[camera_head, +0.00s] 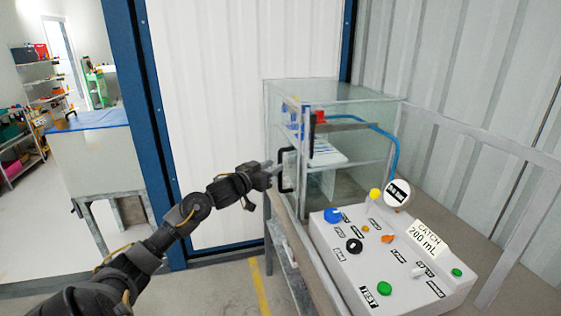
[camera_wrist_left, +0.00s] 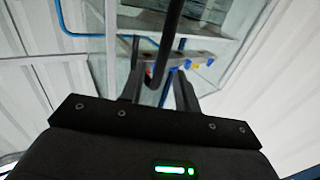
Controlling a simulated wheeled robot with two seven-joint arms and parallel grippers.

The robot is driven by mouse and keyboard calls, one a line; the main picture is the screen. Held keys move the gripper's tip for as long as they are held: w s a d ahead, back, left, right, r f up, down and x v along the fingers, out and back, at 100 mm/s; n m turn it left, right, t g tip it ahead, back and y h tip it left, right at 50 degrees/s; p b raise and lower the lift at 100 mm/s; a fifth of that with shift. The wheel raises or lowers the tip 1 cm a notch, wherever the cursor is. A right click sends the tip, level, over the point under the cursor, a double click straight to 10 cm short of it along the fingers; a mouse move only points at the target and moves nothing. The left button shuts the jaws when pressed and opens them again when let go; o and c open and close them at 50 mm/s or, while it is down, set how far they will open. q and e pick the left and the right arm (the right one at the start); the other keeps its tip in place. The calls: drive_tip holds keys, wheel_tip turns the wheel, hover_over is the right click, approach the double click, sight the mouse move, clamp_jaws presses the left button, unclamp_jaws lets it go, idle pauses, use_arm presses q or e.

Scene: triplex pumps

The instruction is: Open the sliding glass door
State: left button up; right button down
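The glass case (camera_head: 335,95) stands on a bench against the wall, with a black handle (camera_head: 283,170) on its left side door. The door looks closed. My left gripper (camera_head: 272,169) reaches in from the left, with its fingertips right at the handle. In the left wrist view, the fingers (camera_wrist_left: 160,92) are apart and the black handle (camera_wrist_left: 172,42) runs into the gap between them. I cannot tell whether they touch it. My right gripper is not in view.
A grey control box (camera_head: 400,262) with coloured knobs and a "CATCH 200 mL" card (camera_head: 423,238) stands right of the case door. A grey rail (camera_head: 480,143) runs along the right. Open floor (camera_head: 222,285) lies at the lower left of the bench.

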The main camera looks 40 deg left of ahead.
use_arm(q)
drive_tip(key=shift+w+p, duration=0.35)
drive_tip(key=shift+w, duration=2)
clamp_jaws()
